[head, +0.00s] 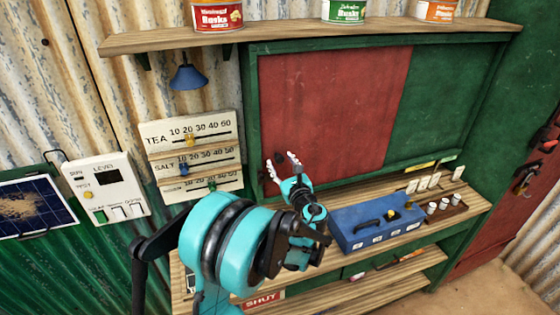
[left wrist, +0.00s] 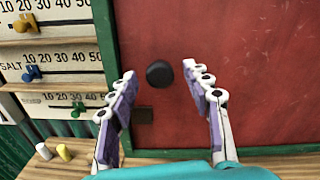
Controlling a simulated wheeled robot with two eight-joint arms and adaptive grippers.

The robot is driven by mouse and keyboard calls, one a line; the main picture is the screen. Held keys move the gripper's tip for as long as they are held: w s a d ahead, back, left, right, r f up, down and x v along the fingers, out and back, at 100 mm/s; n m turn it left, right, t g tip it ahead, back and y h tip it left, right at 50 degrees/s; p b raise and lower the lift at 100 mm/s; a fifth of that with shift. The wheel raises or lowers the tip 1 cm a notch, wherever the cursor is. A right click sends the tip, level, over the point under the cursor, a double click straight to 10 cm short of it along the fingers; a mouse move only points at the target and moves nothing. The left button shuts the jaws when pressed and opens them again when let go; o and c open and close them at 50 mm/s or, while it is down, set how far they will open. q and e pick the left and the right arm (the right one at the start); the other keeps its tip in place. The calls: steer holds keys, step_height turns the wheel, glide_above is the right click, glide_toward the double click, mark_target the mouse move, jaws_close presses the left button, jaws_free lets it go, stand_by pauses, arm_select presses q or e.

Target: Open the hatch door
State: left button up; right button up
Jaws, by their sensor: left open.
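The hatch door is a red panel (head: 325,100) in a green frame above the counter. It covers the left part of the opening, and a dark green panel (head: 432,90) fills the right part. A round black knob (left wrist: 159,74) sits near the door's lower left in the left wrist view; it also shows small in the head view (head: 279,157). My left gripper (head: 281,161) is open in front of the knob. In the left wrist view its two fingers (left wrist: 158,82) stand either side of the knob, with gaps; contact is not visible. My right gripper is out of view.
A blue box (head: 372,222) with a black handle stands on the wooden counter (head: 463,221), right of my left arm. Slider boards (head: 190,155) hang left of the hatch. A shelf (head: 300,33) with several tins runs above. Small cups stand at the counter's right.

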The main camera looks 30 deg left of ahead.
arm_select(q)
steer(key=shift+x, duration=0.9)
